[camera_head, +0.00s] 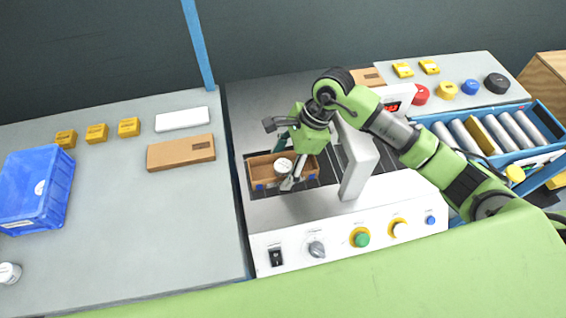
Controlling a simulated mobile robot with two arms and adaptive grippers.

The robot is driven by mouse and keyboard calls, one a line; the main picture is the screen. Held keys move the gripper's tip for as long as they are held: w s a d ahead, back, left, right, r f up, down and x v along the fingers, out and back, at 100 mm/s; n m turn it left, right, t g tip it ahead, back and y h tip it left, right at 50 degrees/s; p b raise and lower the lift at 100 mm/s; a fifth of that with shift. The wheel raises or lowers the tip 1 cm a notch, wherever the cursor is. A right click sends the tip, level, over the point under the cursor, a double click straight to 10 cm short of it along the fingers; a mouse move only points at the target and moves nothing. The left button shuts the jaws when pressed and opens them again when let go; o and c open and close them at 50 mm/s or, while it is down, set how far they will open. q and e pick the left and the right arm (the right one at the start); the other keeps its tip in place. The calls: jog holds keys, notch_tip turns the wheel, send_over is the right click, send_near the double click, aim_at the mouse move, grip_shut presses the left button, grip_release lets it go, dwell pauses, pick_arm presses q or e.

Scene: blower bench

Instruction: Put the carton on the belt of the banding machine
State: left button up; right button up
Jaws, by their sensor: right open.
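An open brown carton (264,180) sits on the dark belt (326,172) of the banding machine (285,215), left of its white upright arch (360,165). A round white-topped item (284,166) shows inside the carton. My right gripper (290,178) is open and reaches down at the carton, its fingers close to the white-topped item. The wrist hides part of the carton's back and right side. Whether the fingers touch anything cannot be told. My left gripper is not in view.
A flat brown box (181,152), a white box (182,119), several small yellow boxes (97,133) and a blue crate (36,190) stand on the left table, whose front middle is clear. A blue tray with rollers (485,133) lies at right. Knobs line the machine's front.

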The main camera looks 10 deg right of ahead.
jog(key=b+v, duration=0.2)
jog(key=v, duration=1)
